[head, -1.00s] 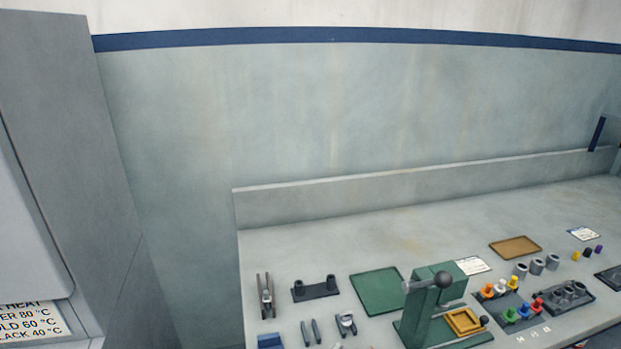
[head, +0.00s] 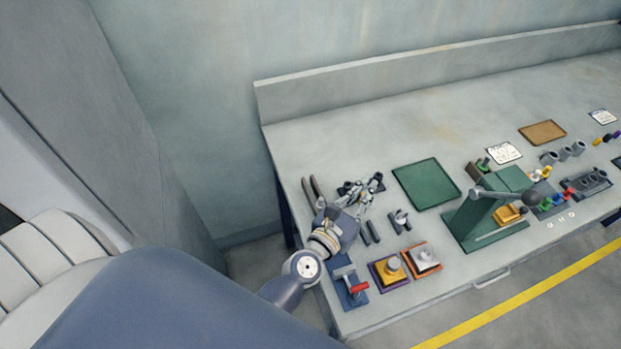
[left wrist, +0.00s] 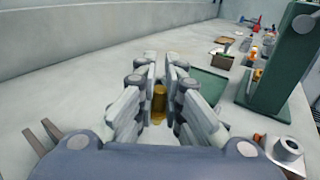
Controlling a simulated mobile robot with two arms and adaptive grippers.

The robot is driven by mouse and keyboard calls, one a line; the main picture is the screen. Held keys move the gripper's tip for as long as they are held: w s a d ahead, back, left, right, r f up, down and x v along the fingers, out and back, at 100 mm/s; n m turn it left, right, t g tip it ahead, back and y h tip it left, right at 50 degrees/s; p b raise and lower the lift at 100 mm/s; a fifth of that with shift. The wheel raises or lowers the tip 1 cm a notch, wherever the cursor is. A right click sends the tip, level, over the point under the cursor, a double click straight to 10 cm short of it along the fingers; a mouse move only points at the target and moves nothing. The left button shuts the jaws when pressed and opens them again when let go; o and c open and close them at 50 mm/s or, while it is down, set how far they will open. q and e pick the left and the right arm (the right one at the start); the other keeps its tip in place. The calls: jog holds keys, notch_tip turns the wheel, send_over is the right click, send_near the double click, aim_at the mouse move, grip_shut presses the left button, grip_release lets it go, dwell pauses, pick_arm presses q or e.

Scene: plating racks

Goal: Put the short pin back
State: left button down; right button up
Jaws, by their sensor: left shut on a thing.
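My left gripper (head: 368,188) is over the left part of the bench, at the dark two-post holder (head: 347,189), which it mostly covers. In the left wrist view, the gripper (left wrist: 162,88) has its fingers closed around a short brass-coloured pin (left wrist: 159,99), which stands roughly upright between them. The fingers hide the pin's sides, and I cannot tell whether its lower end touches the holder or the bench. My right gripper is not in view.
A green mat (head: 428,184) lies right of the gripper, with a green lever press (head: 487,209) beyond it. A dark two-pronged tool (head: 313,192) lies left. A blue block with a red handle (head: 349,284) and two square plates stand near the front edge.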

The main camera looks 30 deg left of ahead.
pick_arm(q)
jog(key=w+d+p, duration=0.1)
jog(key=w+p, duration=0.1)
jog(key=w, duration=0.3)
jog(key=b, duration=0.6)
send_over(312, 176)
jog(key=s+d, duration=0.1)
jog(key=s, duration=0.1)
jog(key=f, duration=0.2)
notch_tip(312, 176, down, 3)
jog(key=b, duration=0.3)
jog(key=shift+f, duration=0.2)
jog(key=shift+r, duration=0.1)
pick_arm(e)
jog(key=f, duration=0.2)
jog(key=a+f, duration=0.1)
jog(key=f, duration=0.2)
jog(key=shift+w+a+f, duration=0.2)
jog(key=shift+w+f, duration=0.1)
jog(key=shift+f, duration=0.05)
pick_arm(q)
jog(key=c, duration=1.7)
grip_release()
jog(key=shift+o, duration=0.2)
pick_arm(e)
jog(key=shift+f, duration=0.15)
